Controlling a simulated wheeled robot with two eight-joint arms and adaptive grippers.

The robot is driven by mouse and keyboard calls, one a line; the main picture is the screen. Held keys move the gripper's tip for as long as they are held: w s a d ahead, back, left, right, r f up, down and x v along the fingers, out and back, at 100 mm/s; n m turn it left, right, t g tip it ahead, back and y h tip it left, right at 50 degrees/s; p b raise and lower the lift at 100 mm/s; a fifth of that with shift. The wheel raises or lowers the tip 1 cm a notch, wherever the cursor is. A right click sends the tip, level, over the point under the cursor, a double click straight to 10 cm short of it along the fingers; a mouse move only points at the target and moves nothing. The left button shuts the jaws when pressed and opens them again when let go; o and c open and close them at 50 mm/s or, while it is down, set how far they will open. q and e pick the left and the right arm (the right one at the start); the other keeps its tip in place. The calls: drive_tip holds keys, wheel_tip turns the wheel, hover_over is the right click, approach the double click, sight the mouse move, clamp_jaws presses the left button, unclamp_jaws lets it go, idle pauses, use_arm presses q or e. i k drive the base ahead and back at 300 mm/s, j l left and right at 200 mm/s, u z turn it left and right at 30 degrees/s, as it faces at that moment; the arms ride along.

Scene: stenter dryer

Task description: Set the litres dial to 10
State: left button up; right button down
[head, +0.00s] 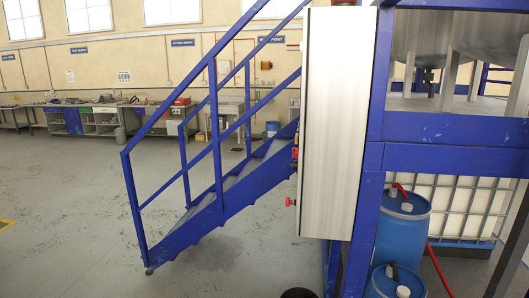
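A tall grey control cabinet (332,125) stands in the middle of the head view, and I see its plain side. Small controls stick out from its left edge, seen edge-on, among them a red knob (291,201). The face that carries them is turned away, so I cannot make out a litres dial, its scale or its setting. Neither of my grippers is in view.
A blue staircase with railings (222,190) rises just left of the cabinet. Blue drums (402,228) and a white caged tank (462,208) stand at the right under a blue frame (450,128). Open floor (70,210) lies at the left, with workbenches (100,115) beyond.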

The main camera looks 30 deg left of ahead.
sight(294, 164)
drive_tip(key=i+j, duration=0.1)
drive_tip(key=j, duration=0.5)
drive_tip(key=j+u, duration=0.1)
drive_tip(key=j, duration=0.5)
drive_tip(key=i+j, duration=0.2)
drive_tip(key=j, duration=0.35)
